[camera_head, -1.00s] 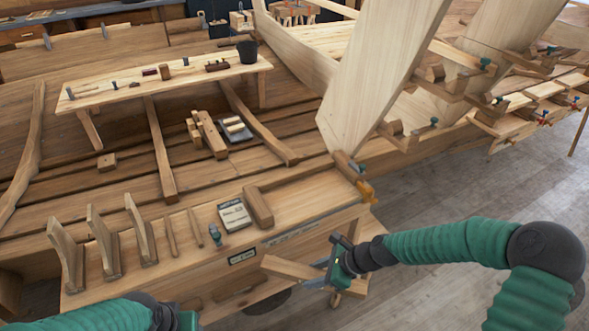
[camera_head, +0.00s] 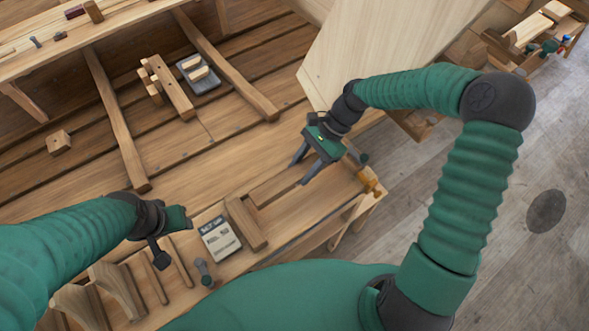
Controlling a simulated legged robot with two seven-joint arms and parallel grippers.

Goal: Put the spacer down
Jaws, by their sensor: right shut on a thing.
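The spacer (camera_head: 275,190) looks like a pale wooden strip, lying low over the near bench top in the head view. My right gripper (camera_head: 306,172) points down at it, with its dark fingers shut on the strip. Part of the spacer is hidden by the fingers, and I cannot tell whether it touches the bench. My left gripper (camera_head: 163,248) hangs over the left part of the bench, apart from the spacer. Its fingers are too hidden to tell open from shut.
On the near bench (camera_head: 310,222), a wooden block (camera_head: 245,223) and a labelled box (camera_head: 220,238) lie left of the spacer. A small clamp (camera_head: 203,271) and curved wooden pieces (camera_head: 115,285) are further left.

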